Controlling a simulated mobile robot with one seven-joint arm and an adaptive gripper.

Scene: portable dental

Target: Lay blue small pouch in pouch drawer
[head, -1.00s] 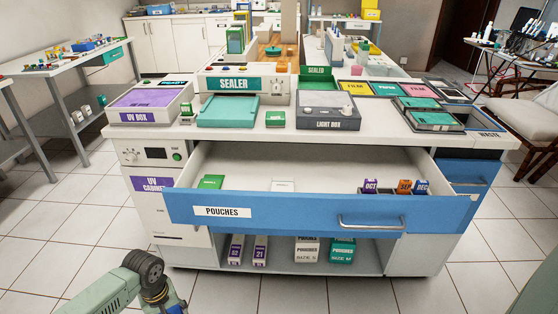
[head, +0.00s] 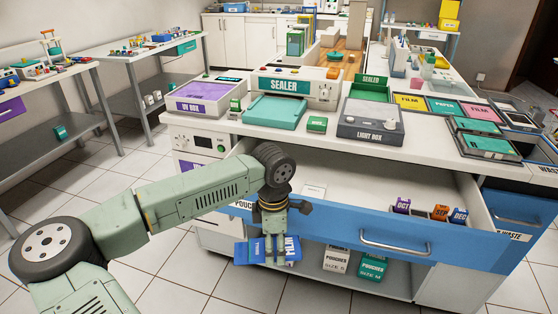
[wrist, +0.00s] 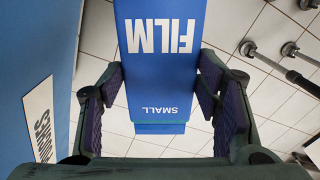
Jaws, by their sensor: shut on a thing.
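The blue small pouch (head: 293,250), marked FILM and SMALL in the wrist view (wrist: 160,60), is held by my gripper (head: 270,243). The gripper's fingers (wrist: 163,95) stand on both sides of the pouch in the wrist view. The pouch hangs outside the drawer, in front of and below its blue front. The pouch drawer (head: 375,190) is pulled open, with a white inside. Its POUCHES label is partly hidden by my arm in the head view, and a label edge shows in the wrist view (wrist: 38,125).
My arm hides the drawer's left part. The middle floor of the drawer is bare. Pouch boxes (head: 373,265) stand on the shelf below. The sealer (head: 290,87) and light box (head: 372,122) stand on top.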

